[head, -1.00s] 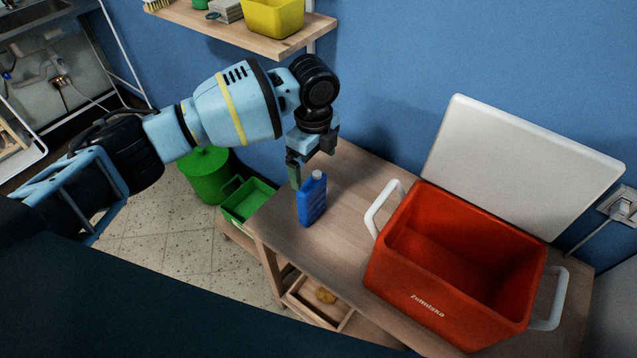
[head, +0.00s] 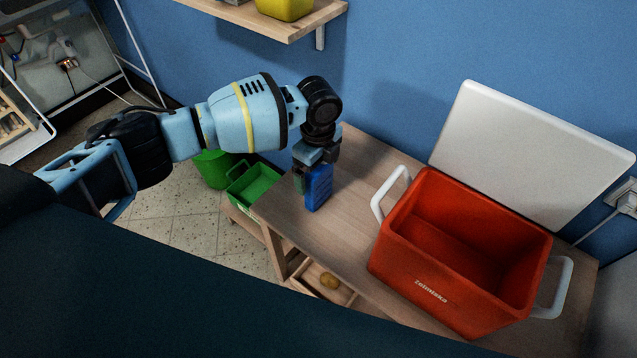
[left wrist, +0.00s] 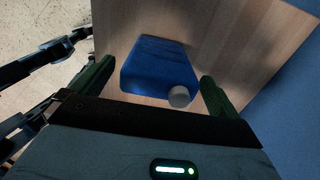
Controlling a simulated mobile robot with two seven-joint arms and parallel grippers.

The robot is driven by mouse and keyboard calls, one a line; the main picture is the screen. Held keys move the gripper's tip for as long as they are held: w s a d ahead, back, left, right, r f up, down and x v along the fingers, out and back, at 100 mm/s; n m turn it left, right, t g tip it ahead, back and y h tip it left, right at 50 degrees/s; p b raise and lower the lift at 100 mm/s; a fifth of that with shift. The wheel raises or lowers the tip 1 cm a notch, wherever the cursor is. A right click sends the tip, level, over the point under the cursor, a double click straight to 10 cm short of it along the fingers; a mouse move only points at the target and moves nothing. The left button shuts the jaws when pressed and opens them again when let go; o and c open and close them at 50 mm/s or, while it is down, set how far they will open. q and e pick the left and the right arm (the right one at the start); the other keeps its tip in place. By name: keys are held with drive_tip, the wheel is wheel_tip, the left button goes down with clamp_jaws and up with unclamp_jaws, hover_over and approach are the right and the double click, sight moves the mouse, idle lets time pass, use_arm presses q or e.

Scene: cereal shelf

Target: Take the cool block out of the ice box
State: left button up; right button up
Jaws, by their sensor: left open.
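The blue cool block (head: 319,187) stands upright on the wooden table, left of the red ice box (head: 400,262). The ice box is open, and what shows of its inside is empty. My left gripper (head: 313,172) is lowered over the cool block's top, which it hides in the head view. My right gripper is not in view.
The white lid (head: 535,150) leans against the blue wall behind the ice box. The box's white handle (head: 388,195) stands up on the table side. A wall shelf (head: 285,30) with a yellow bin is above. A green crate (head: 253,187) is below the table's left edge.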

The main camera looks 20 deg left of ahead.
use_arm(q)
drive_tip(key=shift+f, duration=0.3)
drive_tip(key=shift+c, duration=0.4)
drive_tip(key=c, duration=1.7)
drive_tip(key=shift+r, duration=0.1)
